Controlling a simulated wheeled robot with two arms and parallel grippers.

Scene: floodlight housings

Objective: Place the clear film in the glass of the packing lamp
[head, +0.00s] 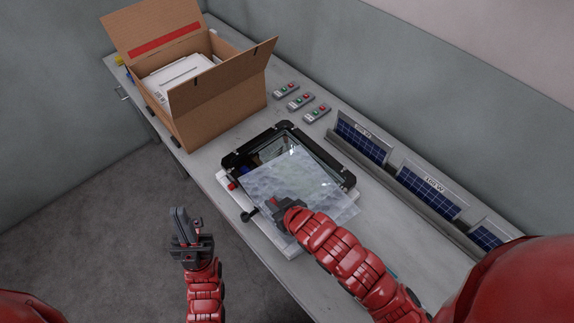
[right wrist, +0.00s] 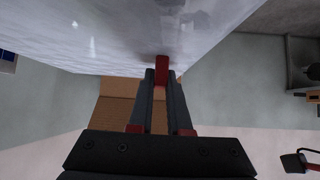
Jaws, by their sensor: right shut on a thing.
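The clear film (head: 325,195) is a thin, see-through, wrinkled sheet. My right gripper (head: 284,206) is shut on its near edge and holds it over the front part of the packing lamp (head: 345,178). The lamp has a black frame with its glass facing up, partly covered by the film. In the right wrist view the film (right wrist: 120,30) spreads out from the shut fingertips (right wrist: 160,78). I cannot tell whether the film touches the lamp.
An open cardboard box (head: 225,100) with white packages stands at the table's far left end. Several small button boxes (head: 300,102) lie along the back. A rack of solar panels (head: 428,190) lines the wall side. A white base (head: 290,246) lies under the lamp.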

